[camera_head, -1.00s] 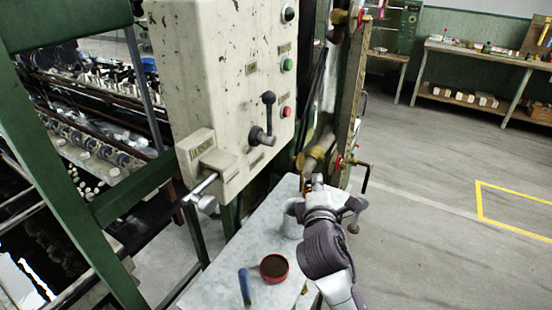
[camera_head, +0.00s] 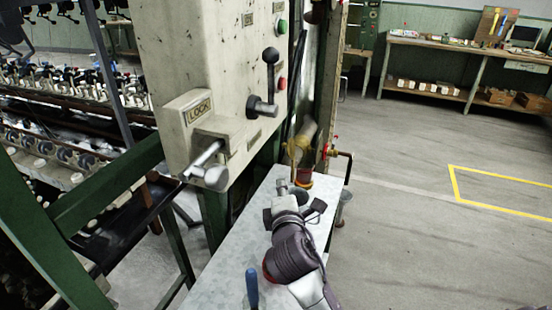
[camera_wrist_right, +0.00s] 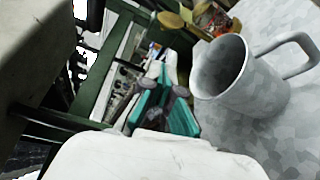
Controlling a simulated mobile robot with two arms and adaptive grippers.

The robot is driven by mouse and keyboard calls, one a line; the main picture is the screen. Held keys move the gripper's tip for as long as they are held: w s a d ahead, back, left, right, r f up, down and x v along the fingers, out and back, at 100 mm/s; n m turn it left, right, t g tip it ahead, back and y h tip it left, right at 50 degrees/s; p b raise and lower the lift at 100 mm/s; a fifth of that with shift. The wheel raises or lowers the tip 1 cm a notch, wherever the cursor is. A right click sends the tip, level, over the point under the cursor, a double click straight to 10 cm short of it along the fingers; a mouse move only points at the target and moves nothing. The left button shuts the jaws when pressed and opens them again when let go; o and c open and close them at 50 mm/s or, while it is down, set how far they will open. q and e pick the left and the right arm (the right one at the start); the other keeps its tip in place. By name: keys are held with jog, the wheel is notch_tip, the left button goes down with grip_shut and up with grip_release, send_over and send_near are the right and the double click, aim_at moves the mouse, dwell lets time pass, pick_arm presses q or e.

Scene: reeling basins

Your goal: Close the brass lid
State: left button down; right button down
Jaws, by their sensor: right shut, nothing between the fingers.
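A brass-coloured round lid (camera_wrist_right: 171,20) shows at the top of the wrist view, beside a small container with a red label (camera_wrist_right: 211,18). In the head view the brass piece (camera_head: 298,148) stands raised at the back of the grey table, above a reddish-brown container (camera_head: 304,178). The exact lid angle is hard to tell. My right gripper (camera_head: 283,187) is over the table in front of this container, apart from the lid. Its teal fingers (camera_wrist_right: 165,112) are shut and empty. My left gripper is not in view.
A blue-handled tool (camera_head: 252,288) lies at the table's front. The control box (camera_head: 195,85) with levers overhangs the left. The floor at right is clear.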

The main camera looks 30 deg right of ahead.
aim_at(290, 142)
jog(key=shift+w+d+f, duration=0.2)
jog(key=shift+w+d, duration=0.05)
jog(key=shift+w, duration=0.2)
jog(key=p+x, duration=0.1)
jog(key=x, duration=1.8)
jog(key=shift+f+p, duration=0.15)
jog(key=shift+p, duration=0.25)
jog(key=shift+s+d+r, duration=0.1)
jog(key=shift+s+r, duration=0.1)
jog(key=shift+r, duration=0.05)
jog(key=s+d+m, duration=0.1)
jog(key=s+d+r+m+t, duration=0.1)
jog(key=shift+s+d+r+m+b, duration=0.15)
jog(key=shift+s+r+m+b, duration=0.15)
jog(key=shift+m+b, duration=0.1)
jog(key=shift+s+d+f+p, duration=0.2)
jog(key=shift+s+d+p, duration=0.25)
jog(key=shift+s+d, duration=0.3)
jog(key=shift+s+f, duration=0.1)
jog(key=shift+s, duration=0.05)
